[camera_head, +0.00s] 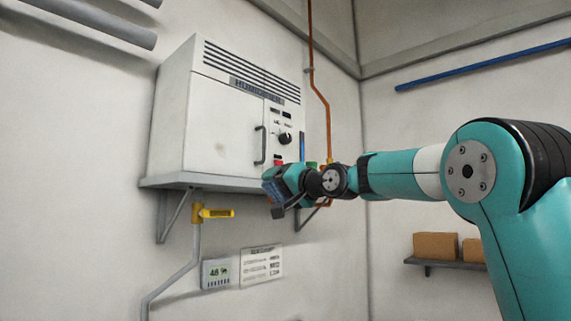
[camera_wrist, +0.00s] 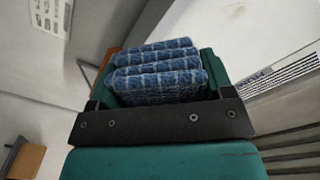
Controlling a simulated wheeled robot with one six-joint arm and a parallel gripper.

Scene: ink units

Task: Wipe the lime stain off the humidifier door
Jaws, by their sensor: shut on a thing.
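The humidifier (camera_head: 170,120) is a white wall cabinet on a grey shelf, with top vents and a nameplate. Its pale door (camera_head: 225,125) has a dark handle (camera_head: 260,145) at the right edge. In the wrist view a pale humidifier face (camera_wrist: 215,30) shows a faint brownish mark (camera_wrist: 205,12). My gripper (camera_head: 274,187) is shut on a folded blue checked cloth (camera_wrist: 155,85), also in the head view (camera_head: 271,191). It is near the shelf's right end, below the handle, apart from the door.
The shelf (camera_head: 205,182) juts out under the cabinet. A yellow valve (camera_head: 215,213) on a grey pipe is below it. A control knob (camera_head: 284,139) is right of the handle. Boxes (camera_head: 435,246) sit on a lower right shelf.

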